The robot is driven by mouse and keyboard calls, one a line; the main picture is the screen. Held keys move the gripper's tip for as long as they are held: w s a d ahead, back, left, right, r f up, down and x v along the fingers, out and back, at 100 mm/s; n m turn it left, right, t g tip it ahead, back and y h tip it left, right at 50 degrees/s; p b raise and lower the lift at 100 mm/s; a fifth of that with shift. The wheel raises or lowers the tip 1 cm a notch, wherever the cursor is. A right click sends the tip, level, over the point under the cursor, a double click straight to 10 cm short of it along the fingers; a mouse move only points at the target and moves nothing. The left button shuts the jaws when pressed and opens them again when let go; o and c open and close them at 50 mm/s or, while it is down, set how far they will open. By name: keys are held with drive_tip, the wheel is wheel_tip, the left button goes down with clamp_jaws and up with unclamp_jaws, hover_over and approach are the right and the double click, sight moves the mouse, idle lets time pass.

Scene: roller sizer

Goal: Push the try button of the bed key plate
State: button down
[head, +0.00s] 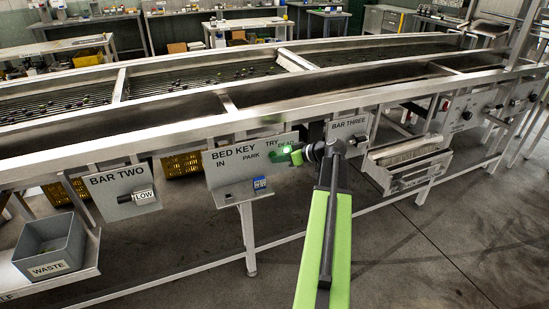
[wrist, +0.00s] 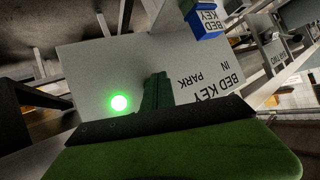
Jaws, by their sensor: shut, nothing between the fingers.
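The bed key plate (head: 225,180) is a pale panel on the machine's front with labels BED KEY, IN, PARK, TRY and a partly covered DEAD. A round green light (head: 287,149) glows near its right end; it is also bright in the wrist view (wrist: 119,102). A blue BED KEY tag (head: 260,183) is at the plate's lower edge, also in the wrist view (wrist: 206,22). My gripper (head: 297,157) is shut and empty in front of the plate's right part. In the wrist view its fingers (wrist: 157,80) stand between PARK and the light. The try button is not clearly visible; contact cannot be told.
The BAR THREE plate (head: 347,127) is close right of my gripper, partly behind my arm. The BAR TWO plate (head: 122,190) with a LOW knob is to the left. A grey WASTE bin (head: 50,268) stands lower left. An open tray (head: 405,160) juts out at right.

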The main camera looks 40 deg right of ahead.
drive_tip(key=shift+s+a, duration=0.35)
drive_tip(key=shift+s, duration=0.45)
drive_tip(key=shift+s+a, duration=0.3)
drive_tip(key=shift+s, duration=0.45)
drive_tip(key=shift+s+a, duration=0.35)
drive_tip(key=shift+s, duration=0.45)
drive_tip(key=shift+s+a, duration=0.3)
drive_tip(key=shift+s, duration=0.45)
